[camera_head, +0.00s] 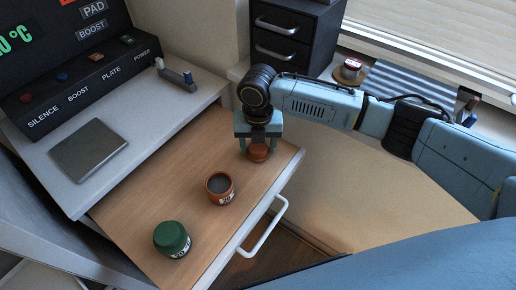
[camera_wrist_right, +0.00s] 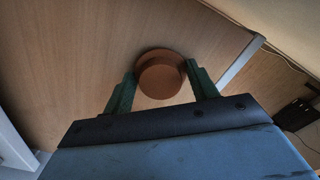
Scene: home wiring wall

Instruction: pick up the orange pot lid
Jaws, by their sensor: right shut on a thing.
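The orange pot lid (camera_head: 258,152) is a small round brown-orange disc at the far right part of the wooden drawer surface. My right gripper (camera_head: 258,148) points down over it and is shut on it. In the right wrist view the lid (camera_wrist_right: 160,75) sits between the two green fingers of the gripper (camera_wrist_right: 162,88). I cannot tell whether the lid touches the wood. An open orange pot (camera_head: 220,188) with dark contents stands on the same surface, nearer and to the left. My left gripper is not in view.
A pot with a green lid (camera_head: 172,238) stands at the near end of the wooden surface (camera_head: 135,210). A white drawer handle (camera_head: 266,230) runs along the front. A grey plate (camera_head: 88,150) lies on the white counter, below a black button panel (camera_head: 80,80).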

